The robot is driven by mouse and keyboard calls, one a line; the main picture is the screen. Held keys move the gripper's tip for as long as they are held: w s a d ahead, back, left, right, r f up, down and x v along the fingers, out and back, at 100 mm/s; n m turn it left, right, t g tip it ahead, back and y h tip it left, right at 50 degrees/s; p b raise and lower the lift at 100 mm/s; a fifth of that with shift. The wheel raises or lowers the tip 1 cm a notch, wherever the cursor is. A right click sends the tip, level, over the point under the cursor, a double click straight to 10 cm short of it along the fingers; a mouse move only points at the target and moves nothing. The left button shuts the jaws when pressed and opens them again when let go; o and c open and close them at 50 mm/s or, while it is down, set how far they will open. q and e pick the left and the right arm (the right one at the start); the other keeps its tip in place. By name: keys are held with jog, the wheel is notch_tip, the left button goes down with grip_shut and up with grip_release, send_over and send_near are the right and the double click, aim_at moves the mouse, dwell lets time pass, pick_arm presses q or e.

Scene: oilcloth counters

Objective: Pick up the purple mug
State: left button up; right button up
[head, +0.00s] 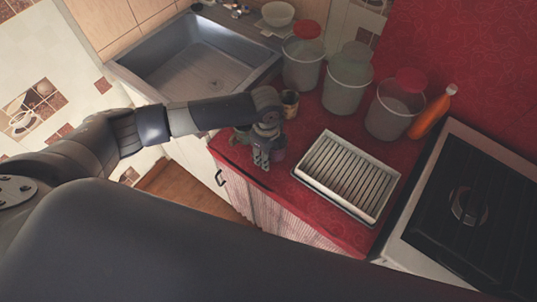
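My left arm reaches in from the left over the red counter. Its gripper (262,160) points down near the counter's front edge. A small purple mug (280,154) stands on the counter right at the gripper, mostly hidden behind the fingers and wrist. I cannot tell whether the fingers are around it, touching it or only in front of it. The finger gap is too small and dark to read. My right gripper is out of view.
A white slatted dish rack (346,176) lies right of the gripper. A small can (289,104) and several lidded containers (346,82) stand behind. An orange bottle (432,112) is by the stove (470,205). A grey sink (200,70) is at the left.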

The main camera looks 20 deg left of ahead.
pick_arm(q)
jog(key=shift+s+d+r+b, duration=0.1)
jog(key=shift+s+r+b, duration=0.15)
jog(key=shift+r, duration=0.3)
jog(key=shift+s+d+r+b, duration=0.1)
jog(key=shift+s+r+b, duration=0.1)
jog(key=shift+r, duration=0.3)
jog(key=s+d+r+b, duration=0.2)
jog(key=s+d+b, duration=0.1)
jog(key=s, duration=1.2)
jog(key=w+a+r+n, duration=0.3)
jog(key=a+r+n, duration=0.1)
jog(key=r+n, duration=0.4)
jog(key=w+a+r+n, duration=0.3)
jog(key=a+r+n, duration=0.2)
jog(key=n, duration=0.8)
jog(key=shift+w+r+b, duration=0.25)
jog(key=shift+r+b, duration=0.05)
jog(key=shift+r, duration=1.15)
jog(key=shift+f, duration=0.1)
jog(key=shift+d, duration=0.15)
